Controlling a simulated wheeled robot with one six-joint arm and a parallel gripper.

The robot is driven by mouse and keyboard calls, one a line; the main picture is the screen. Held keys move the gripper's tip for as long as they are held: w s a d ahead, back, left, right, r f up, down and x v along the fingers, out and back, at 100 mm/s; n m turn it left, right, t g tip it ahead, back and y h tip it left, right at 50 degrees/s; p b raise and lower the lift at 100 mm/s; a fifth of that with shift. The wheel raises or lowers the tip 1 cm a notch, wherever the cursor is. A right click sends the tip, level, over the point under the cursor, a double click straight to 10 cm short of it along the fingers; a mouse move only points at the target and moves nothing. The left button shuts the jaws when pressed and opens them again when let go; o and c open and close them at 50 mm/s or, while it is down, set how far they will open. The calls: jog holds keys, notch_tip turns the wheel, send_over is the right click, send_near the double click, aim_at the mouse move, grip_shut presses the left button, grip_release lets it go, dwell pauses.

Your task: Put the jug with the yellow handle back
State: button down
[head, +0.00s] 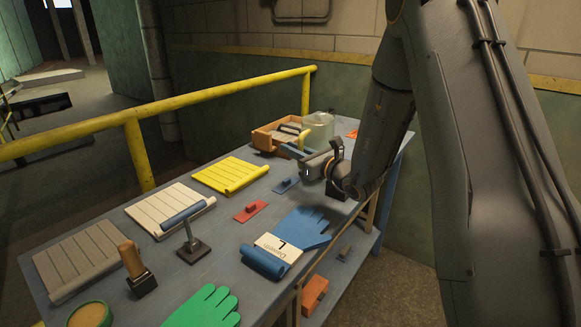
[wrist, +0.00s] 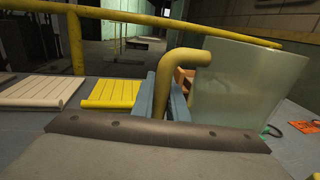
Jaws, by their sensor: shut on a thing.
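The jug (head: 320,128) is pale and translucent, with a yellow handle (head: 304,139), at the far end of the blue-grey table (head: 225,225). In the wrist view the jug (wrist: 235,85) fills the right side and leans slightly in the picture. Its bent yellow handle (wrist: 184,65) rises between my blue fingers. My gripper (head: 299,148) is shut on the handle, also seen in the wrist view (wrist: 164,98). The jug's lower part is hidden in the head view, and I cannot tell whether its base touches the table.
An orange-brown wooden box (head: 264,140) stands left of the jug. An orange label (wrist: 305,126) lies to its right. Yellow (head: 230,175), white and grey pads line the table's far side. A blue glove (head: 308,226) and stand-mounted tools lie nearer. A yellow rail (head: 220,95) runs behind.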

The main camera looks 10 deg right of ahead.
jog(key=shift+d+f+p, duration=0.1)
jog(key=shift+f+p, duration=0.35)
jog(key=shift+f, duration=2.4)
jog(key=c, duration=1.7)
grip_release()
jog(key=shift+c, duration=0.2)
